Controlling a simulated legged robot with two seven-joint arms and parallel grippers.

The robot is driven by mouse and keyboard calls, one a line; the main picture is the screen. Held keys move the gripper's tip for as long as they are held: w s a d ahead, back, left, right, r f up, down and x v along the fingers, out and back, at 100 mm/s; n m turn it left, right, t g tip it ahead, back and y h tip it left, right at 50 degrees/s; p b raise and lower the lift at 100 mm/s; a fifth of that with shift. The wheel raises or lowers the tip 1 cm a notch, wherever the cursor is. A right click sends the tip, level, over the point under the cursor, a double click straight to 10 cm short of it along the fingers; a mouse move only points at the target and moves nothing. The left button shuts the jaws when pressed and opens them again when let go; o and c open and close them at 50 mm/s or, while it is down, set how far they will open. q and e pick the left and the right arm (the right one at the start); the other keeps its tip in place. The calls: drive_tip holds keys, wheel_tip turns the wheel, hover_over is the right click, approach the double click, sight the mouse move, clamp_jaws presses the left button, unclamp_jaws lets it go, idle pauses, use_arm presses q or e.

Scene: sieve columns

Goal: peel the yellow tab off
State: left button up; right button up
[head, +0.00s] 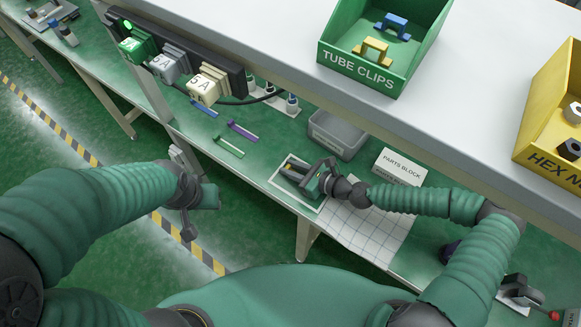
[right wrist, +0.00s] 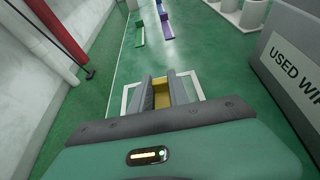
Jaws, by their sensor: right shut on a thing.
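The yellow tab (right wrist: 162,93) shows between the two grey fingers of my right gripper (right wrist: 163,88) in the right wrist view. The fingers are shut on it. In the head view my right gripper (head: 296,172) is low over a white-outlined square (head: 313,208) on the green bench, and a small yellow spot shows by its fingers. What the tab is stuck to is hidden by the gripper. My left gripper (head: 193,200) hangs in front of the bench edge, away from the square. Its jaws are not clear.
Green, blue and purple clips (head: 243,131) lie left of the square. A grey bin (head: 337,134) and a white parts block box (head: 399,166) stand behind. A gridded sheet (head: 362,232) lies right. The shelf above holds a green tube clips bin (head: 360,72) and a yellow bin (head: 546,135).

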drive_tip(key=shift+d, duration=0.1)
drive_tip(key=shift+c, duration=1.1)
clamp_jaws()
drive_tip(key=shift+a, duration=0.3)
drive_tip(key=shift+d+r, duration=0.1)
drive_tip(key=shift+r, duration=0.1)
drive_tip(key=shift+s+r+p, duration=0.1)
drive_tip(key=shift+r+p, duration=0.1)
drive_tip(key=shift+p, duration=0.1)
drive_tip(key=shift+r+p, duration=2.05)
drive_tip(key=shift+r, duration=0.45)
